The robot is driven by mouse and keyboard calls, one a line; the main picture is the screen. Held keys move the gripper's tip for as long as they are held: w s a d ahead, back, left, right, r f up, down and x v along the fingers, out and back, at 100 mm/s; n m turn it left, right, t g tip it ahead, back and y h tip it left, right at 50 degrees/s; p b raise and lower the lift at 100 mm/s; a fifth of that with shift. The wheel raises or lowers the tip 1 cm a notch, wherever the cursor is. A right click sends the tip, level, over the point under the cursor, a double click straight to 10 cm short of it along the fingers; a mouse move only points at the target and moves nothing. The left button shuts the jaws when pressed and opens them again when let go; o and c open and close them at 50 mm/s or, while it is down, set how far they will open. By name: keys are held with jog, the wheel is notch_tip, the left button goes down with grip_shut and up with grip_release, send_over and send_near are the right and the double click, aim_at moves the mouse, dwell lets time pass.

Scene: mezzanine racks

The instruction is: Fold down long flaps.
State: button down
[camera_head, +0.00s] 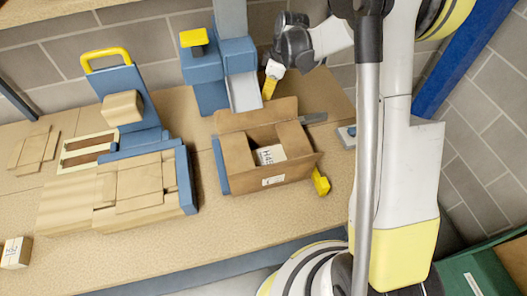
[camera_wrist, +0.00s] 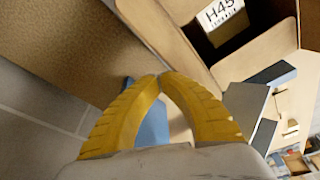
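An open brown carton (camera_head: 275,181) stands on the bench with a small labelled white box (camera_head: 270,154) inside. Its far long flap (camera_head: 257,114) stands raised along the back edge. The near side bears a white label; I cannot tell clearly how the near long flap lies. My gripper (camera_head: 269,90) is behind the carton's far right corner, apart from the flap. In the wrist view its yellow fingers (camera_wrist: 160,76) meet at the tips with nothing between them. The carton (camera_wrist: 273,48) and the H45 box (camera_wrist: 222,18) show at upper right there.
A blue press-like stand (camera_head: 205,80) is behind the carton. Flat cardboard pieces (camera_head: 140,185), a yellow-handled blue device (camera_head: 125,85) and a cream tray (camera_head: 88,150) lie to the left. A yellow-handled tool (camera_head: 320,181) sits at the carton's right. A small box (camera_head: 16,252) is at front left.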

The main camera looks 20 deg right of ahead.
jog(key=shift+s+b, duration=0.7)
jog(key=shift+s, duration=3.85)
jog(key=a+p+v, duration=0.1)
jog(key=p+v, duration=0.3)
jog(key=v, duration=0.3)
jog(key=shift+w+a+r, duration=0.15)
jog(key=shift+w+a, duration=0.1)
jog(key=shift+w, duration=0.15)
notch_tip(320, 180, down, 6)
jog(key=d+n+g+h, duration=0.1)
jog(key=n+h, duration=0.1)
jog(key=n, duration=0.4)
jog(key=shift+w+d+p, duration=0.15)
jog(key=shift+d+p, duration=0.15)
jog(key=shift+d, duration=0.05)
